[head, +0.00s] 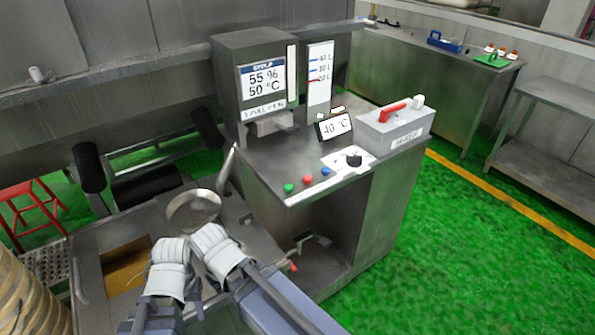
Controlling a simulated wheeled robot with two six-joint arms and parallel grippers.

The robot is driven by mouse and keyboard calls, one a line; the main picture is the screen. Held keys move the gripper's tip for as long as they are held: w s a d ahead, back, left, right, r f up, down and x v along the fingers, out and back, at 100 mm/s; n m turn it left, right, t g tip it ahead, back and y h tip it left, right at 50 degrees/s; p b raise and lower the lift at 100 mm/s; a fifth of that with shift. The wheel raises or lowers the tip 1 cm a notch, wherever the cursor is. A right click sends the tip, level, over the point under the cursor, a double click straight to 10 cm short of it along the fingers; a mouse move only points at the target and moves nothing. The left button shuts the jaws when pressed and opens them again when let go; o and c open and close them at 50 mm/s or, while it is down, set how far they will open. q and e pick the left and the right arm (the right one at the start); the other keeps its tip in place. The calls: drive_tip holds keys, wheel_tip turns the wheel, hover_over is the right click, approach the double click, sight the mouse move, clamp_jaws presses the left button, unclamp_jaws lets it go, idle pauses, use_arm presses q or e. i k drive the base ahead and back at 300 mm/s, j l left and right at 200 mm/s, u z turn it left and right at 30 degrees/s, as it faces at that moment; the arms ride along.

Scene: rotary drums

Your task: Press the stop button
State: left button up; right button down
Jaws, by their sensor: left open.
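A green button (289,187), a red button (307,180) and a blue button (325,171) sit in a row on the front top edge of the steel control cabinet (378,205). I cannot read a label marking which one is stop. My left gripper (169,252) is open, low in front of the cabinet and left of the buttons. My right gripper (211,238) is beside it, its fingers too unclear to tell their state. Both are apart from the buttons.
A black knob (353,158), a small display (334,126) and a grey box with a red handle (395,128) stand behind the buttons. A round metal pan (193,210) lies near my grippers. A large screen (262,80) rises behind. Green floor is free at right.

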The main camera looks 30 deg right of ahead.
sight(307, 180)
drive_tip(key=l+u, duration=0.2)
drive_tip(key=l, duration=1.25)
